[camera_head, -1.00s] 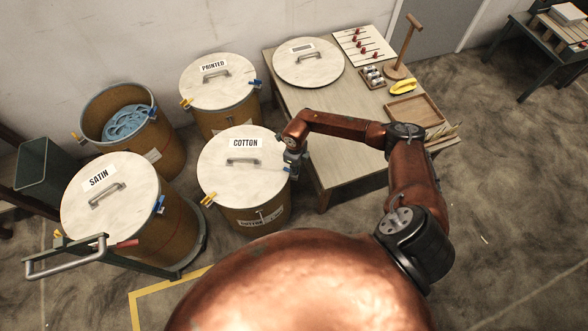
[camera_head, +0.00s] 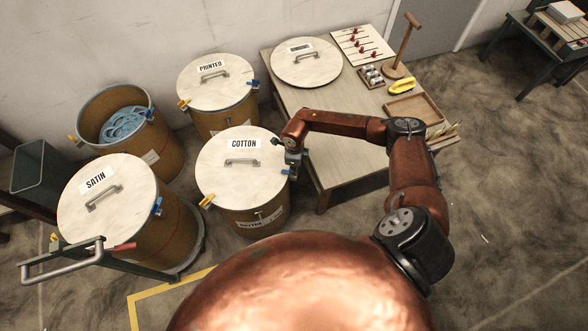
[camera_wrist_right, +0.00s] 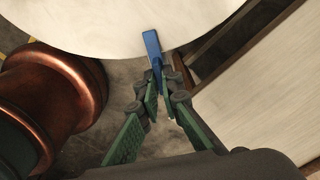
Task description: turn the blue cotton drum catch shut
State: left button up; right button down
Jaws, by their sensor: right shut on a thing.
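The cotton drum (camera_head: 246,218) stands in the middle with its pale lid (camera_head: 228,172) on, marked COTTON. Its blue catch (camera_wrist_right: 152,46) shows in the right wrist view at the lid's rim, its upper end overlapping the lid edge. My right gripper (camera_wrist_right: 160,82) is shut on the lower part of the blue catch. In the head view my right gripper (camera_head: 292,160) is at the drum's right rim and mostly hides the catch. A yellow catch (camera_head: 207,200) is on the drum's lower left rim. My left gripper is not in view.
The wooden table (camera_head: 335,160) stands close right of the drum. The satin drum (camera_head: 165,235) on a trolley is at left, the printed drum (camera_head: 225,118) behind, and an open drum (camera_head: 150,145) at back left. Floor at lower right is clear.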

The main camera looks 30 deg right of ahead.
jog(key=c, duration=2.1)
grip_release()
jog(key=shift+r, duration=0.1)
notch_tip(320, 180, up, 12)
jog(key=shift+f, duration=0.1)
